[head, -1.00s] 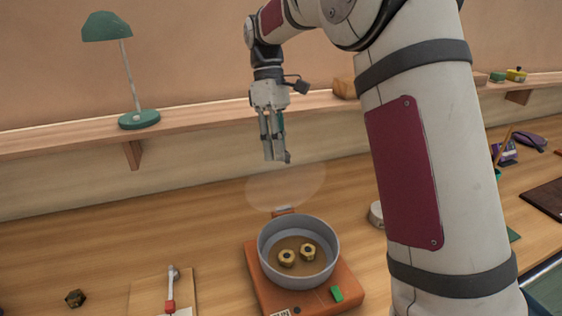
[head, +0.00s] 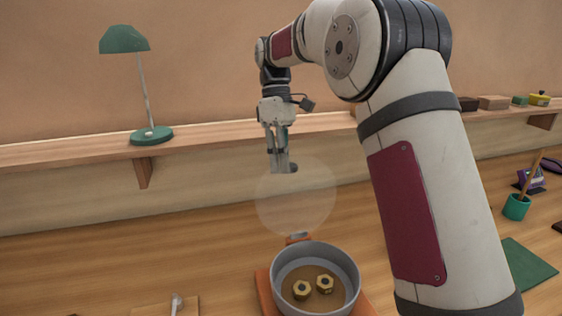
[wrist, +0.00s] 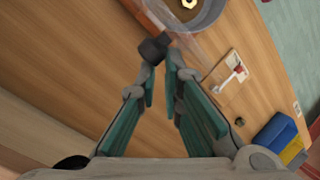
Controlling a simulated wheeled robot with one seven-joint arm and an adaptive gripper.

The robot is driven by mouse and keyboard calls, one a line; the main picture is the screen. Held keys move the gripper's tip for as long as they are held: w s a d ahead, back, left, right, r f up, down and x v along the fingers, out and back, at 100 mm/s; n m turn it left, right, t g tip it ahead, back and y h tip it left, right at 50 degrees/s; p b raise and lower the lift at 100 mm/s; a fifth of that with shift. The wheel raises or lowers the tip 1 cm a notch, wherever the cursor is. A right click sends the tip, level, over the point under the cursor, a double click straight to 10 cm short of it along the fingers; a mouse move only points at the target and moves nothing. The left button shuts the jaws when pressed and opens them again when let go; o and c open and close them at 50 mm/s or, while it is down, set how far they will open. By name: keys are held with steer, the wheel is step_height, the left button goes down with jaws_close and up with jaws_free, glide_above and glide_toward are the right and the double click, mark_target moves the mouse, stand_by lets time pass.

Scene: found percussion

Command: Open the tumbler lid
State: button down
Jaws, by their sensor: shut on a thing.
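The tumbler is a grey round drum (head: 352,272) on an orange base (head: 266,290), with brass hex nuts (head: 302,290) inside. Its clear lid (head: 296,205) stands raised and tilted up behind the open drum, at a small orange hinge (head: 298,239). My gripper (head: 280,167) is at the lid's upper edge, shut on a small dark knob (head: 292,168). In the wrist view the dark knob (wrist: 153,49) shows at the fingertips, with the drum (wrist: 212,14) beyond. The exact contact is hard to see.
A shelf with a green lamp (head: 151,134) runs along the wall behind my gripper. A small hammer (head: 176,302) lies front left. A green cup (head: 516,207) and a green mat (head: 525,265) are at right.

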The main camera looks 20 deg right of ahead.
steer(key=shift+s+d+f, duration=0.15)
steer(key=shift+d+f, duration=0.8)
steer(key=shift+d, duration=0.15)
steer(key=c, duration=1.3)
jaws_free()
steer(key=shift+d, duration=0.25)
steer(key=shift+a, duration=0.15)
steer(key=shift+c, duration=0.7)
steer(key=shift+r, duration=0.1)
